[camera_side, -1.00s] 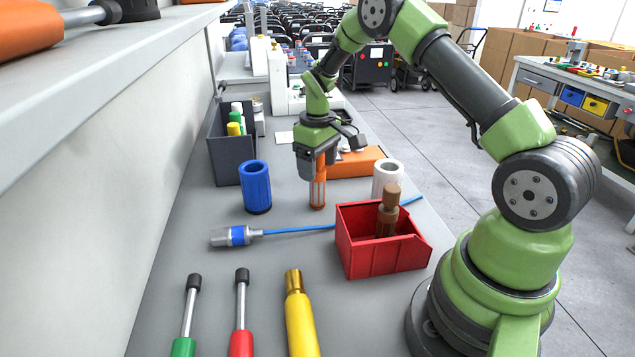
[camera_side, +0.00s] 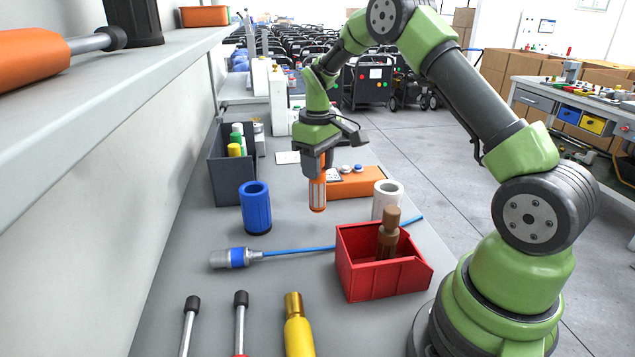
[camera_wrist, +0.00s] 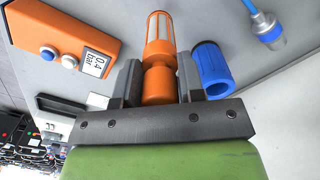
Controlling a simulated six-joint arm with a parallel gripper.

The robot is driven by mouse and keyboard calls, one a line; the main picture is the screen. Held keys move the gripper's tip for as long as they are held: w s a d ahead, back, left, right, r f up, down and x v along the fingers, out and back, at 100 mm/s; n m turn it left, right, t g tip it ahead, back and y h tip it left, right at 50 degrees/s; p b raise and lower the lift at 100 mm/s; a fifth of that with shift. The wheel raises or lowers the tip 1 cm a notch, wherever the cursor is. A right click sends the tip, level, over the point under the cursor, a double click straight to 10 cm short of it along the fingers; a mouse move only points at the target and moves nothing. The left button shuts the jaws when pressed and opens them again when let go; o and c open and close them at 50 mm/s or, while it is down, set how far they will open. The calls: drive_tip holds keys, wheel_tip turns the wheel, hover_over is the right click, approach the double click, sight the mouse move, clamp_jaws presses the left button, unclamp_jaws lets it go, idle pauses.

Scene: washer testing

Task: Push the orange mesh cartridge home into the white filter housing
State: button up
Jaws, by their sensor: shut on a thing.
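The orange mesh cartridge (camera_side: 318,194) hangs upright below my gripper (camera_side: 318,177) in the side view, apparently a little above the bench. My gripper is shut on its upper part; the wrist view shows the cartridge (camera_wrist: 159,55) between both fingers (camera_wrist: 158,85). The white filter housing (camera_side: 387,199) stands upright on the bench to the right of the cartridge, behind the red bin. Its open top shows, and its lower part is hidden by the bin. The cartridge is apart from the housing. The housing does not show in the wrist view.
A blue hollow cylinder (camera_side: 255,208) stands left of the cartridge. The red bin (camera_side: 378,278) holds a brown-handled object (camera_side: 389,235). An orange box (camera_side: 362,184) with buttons lies behind. A silver probe (camera_side: 235,258) with a blue cable lies in front. A grey bin (camera_side: 222,170) stands back left.

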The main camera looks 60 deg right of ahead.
wheel_tip(320, 180, up, 4)
drive_tip(key=shift+f, duration=0.25)
drive_tip(key=s+d+r+m, duration=0.3)
drive_tip(key=s+d, duration=0.5)
drive_tip(key=s, duration=0.4)
drive_tip(key=shift+s+d+m, duration=0.15)
drive_tip(key=shift+d+m, duration=0.1)
drive_tip(key=shift+m, duration=0.55)
drive_tip(key=shift+f, duration=0.2)
drive_tip(key=shift+f, duration=0.75)
drive_tip(key=shift+f, duration=2.3)
drive_tip(key=shift+f, duration=0.2)
